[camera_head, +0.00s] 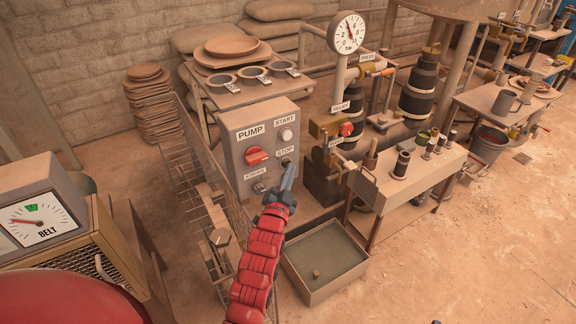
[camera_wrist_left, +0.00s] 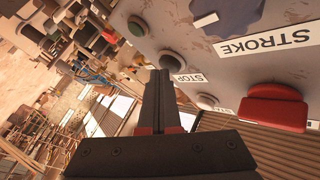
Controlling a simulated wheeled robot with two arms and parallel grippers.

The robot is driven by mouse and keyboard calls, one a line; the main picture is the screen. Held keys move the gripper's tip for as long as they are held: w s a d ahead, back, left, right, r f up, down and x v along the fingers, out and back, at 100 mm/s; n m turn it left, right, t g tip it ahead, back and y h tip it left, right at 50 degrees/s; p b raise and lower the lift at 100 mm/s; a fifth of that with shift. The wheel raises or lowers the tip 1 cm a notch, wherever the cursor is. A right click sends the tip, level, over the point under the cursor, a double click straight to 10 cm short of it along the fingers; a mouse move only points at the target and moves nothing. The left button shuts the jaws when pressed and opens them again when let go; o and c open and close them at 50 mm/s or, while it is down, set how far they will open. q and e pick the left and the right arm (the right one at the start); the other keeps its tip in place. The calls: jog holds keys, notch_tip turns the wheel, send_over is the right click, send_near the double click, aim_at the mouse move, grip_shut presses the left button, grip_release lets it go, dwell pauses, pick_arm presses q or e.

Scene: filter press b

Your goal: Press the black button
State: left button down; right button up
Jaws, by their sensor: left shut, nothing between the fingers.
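The grey control box (camera_head: 238,133) carries PUMP, START, STOP and STROKE labels. The black button (camera_head: 286,162) sits under the STOP label on its front face, partly covered by my left fingertips. In the left wrist view the dark round button (camera_wrist_left: 172,60) lies right beyond the finger ends, next to the STOP label. My left gripper (camera_head: 289,168) is shut and empty, its tips pointing at the button. Whether they touch it I cannot tell. The closed fingers also show in the left wrist view (camera_wrist_left: 158,76). My right gripper is not in view.
A red PUMP knob (camera_head: 257,155), a white START button (camera_head: 286,134) and a STROKE switch (camera_head: 259,187) are close by on the same face. A wire mesh fence (camera_head: 196,190) stands left of the box. An open tray (camera_head: 342,280) lies below right.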

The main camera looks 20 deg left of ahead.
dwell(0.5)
pick_arm(q)
jog(key=shift+s+d, duration=0.55)
jog(key=shift+d, duration=0.1)
jog(key=shift+s+d, duration=0.8)
jog(key=shift+d, duration=0.2)
jog(key=shift+s+d, duration=0.75)
jog(key=shift+d, duration=0.25)
